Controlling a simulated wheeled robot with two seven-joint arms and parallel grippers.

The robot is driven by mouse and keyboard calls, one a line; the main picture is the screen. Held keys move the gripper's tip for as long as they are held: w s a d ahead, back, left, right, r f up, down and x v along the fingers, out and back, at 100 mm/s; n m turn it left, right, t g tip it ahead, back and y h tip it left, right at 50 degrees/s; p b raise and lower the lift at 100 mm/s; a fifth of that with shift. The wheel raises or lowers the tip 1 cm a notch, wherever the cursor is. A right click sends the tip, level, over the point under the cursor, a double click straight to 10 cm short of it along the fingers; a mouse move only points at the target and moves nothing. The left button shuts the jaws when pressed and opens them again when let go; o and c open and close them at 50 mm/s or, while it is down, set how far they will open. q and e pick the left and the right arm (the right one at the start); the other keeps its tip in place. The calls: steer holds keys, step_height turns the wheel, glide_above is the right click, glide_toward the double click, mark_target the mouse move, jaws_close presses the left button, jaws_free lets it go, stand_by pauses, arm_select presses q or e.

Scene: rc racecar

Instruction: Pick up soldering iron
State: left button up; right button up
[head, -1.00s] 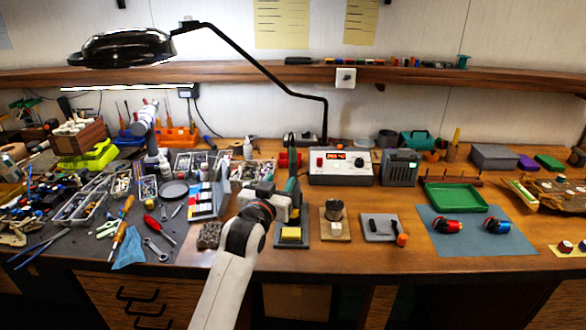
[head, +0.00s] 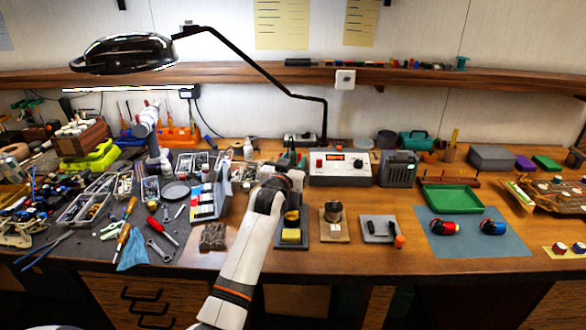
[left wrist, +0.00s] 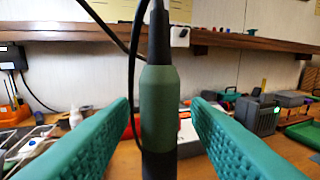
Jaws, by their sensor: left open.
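The soldering iron (left wrist: 159,110) shows in the left wrist view as an upright green handle with a black upper part and cable. It stands between the teal fingers of my left gripper (left wrist: 160,102), with a visible gap to each finger. My left gripper is open. In the head view my left gripper (head: 290,164) is over the back of the soldering stand, and my wrist hides most of the iron. The stand's base with a yellow sponge (head: 291,235) shows in front. My right gripper is not in view.
A white station with a red display (head: 340,168) stands just right of my gripper, with a grey box (head: 398,168) beyond it. A lamp arm (head: 327,120) rises behind. Tools and parts trays crowd the left. A green tray (head: 454,198) is at right.

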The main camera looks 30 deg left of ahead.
arm_select(q)
steer(key=shift+w+a, duration=0.1)
steer(key=shift+w, duration=0.1)
jaws_close()
step_height(320, 180, up, 18)
steer(key=b, duration=0.2)
steer(key=shift+b, duration=0.3)
stand_by(0.5)
